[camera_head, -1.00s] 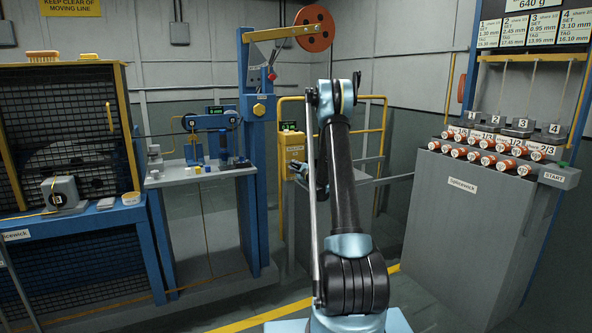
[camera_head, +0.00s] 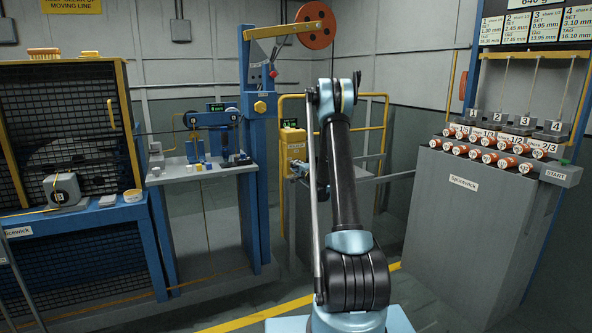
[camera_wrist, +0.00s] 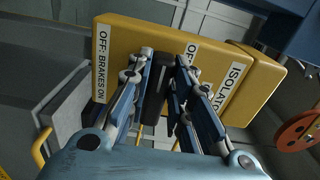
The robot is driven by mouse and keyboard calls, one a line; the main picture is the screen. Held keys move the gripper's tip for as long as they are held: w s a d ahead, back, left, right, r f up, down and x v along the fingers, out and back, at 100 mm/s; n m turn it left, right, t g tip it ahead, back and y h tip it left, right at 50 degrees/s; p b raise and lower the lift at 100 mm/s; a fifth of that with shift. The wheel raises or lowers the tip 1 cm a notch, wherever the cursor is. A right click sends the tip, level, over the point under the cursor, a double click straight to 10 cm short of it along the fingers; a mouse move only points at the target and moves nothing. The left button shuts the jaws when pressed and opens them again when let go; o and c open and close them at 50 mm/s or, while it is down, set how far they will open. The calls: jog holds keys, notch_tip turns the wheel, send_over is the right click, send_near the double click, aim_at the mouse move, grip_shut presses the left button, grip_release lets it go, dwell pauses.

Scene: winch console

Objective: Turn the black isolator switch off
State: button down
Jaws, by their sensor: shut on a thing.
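My gripper (camera_wrist: 165,62) is shut on this handle, with fingertips close to the box face. The fingers hide part of the handle and of the labels, so its exact angle is hard to tell. In the head view the yellow box (camera_head: 291,147) shows left of my arm, with my gripper (camera_head: 299,170) small and partly hidden at its lower front.
Yellow railing (camera_head: 372,97) surrounds the isolator area. A blue post (camera_head: 256,185) stands left of it. A grey console (camera_head: 465,225) with several orange spools is at right. An orange wheel (camera_wrist: 296,131) shows at the wrist view's right edge.

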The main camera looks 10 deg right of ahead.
jog(key=shift+a+f, duration=0.1)
jog(key=shift+a, duration=0.05)
jog(key=c, duration=1.4)
grip_release()
jog(key=shift+f, duration=0.1)
jog(key=shift+c, duration=0.2)
jog(key=v, duration=1.2)
